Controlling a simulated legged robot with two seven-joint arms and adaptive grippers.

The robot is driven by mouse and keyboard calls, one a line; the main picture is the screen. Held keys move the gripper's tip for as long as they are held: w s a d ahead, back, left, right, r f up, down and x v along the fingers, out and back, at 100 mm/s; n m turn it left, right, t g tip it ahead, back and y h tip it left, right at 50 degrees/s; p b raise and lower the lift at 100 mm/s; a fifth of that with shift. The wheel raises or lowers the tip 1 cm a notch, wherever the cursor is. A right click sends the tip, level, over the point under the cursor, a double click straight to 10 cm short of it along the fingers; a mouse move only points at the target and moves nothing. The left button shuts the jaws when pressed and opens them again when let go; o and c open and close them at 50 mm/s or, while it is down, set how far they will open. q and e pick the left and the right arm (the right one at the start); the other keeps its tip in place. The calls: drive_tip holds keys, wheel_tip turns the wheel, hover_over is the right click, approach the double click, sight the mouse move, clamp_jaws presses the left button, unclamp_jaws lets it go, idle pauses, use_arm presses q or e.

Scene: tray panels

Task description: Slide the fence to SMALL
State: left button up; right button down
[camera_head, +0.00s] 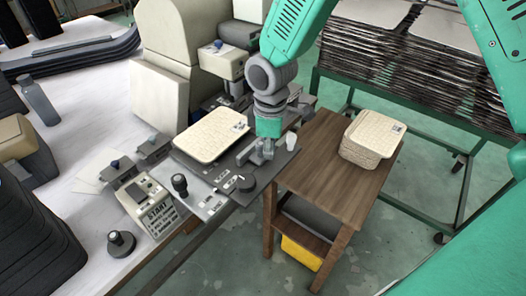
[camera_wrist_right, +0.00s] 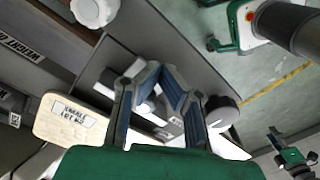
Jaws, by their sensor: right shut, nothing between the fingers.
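My right gripper (camera_head: 258,157) reaches down from the top at the right edge of the grey machine plate (camera_head: 213,203), beside a cream tray panel (camera_head: 210,134). In the right wrist view its two blue-grey fingers (camera_wrist_right: 161,70) come together at the tips, shut with nothing between them. Grey and white parts lie behind and between the fingers there, partly hidden by them. I cannot tell for sure which of these parts is the fence, nor whether the fingers touch it. The SMALL mark cannot be read. The left gripper is not in view.
A START box (camera_head: 152,208) is to the left. A wooden stand (camera_head: 325,165) at the right bears stacked cream panels (camera_head: 370,143). A green rack stands behind.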

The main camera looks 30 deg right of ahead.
sight(257, 144)
drive_tip(key=shift+w+a+p, duration=0.2)
drive_tip(key=shift+w+a, duration=0.1)
drive_tip(key=shift+w, duration=0.4)
drive_tip(key=shift+w+a+p, duration=0.2)
drive_tip(key=shift+w+a, duration=0.15)
drive_tip(key=shift+w, duration=0.3)
drive_tip(key=shift+w+a+p, duration=0.2)
drive_tip(key=shift+w+a, duration=0.1)
drive_tip(key=shift+w, duration=0.55)
drive_tip(key=shift+s+d+p, duration=0.2)
drive_tip(key=shift+s+p, duration=0.35)
drive_tip(key=shift+s, duration=0.05)
wheel_tip(257, 144, up, 7)
drive_tip(key=p, duration=0.6)
drive_tip(key=shift+r+p, duration=0.1)
drive_tip(key=shift+p, duration=0.3)
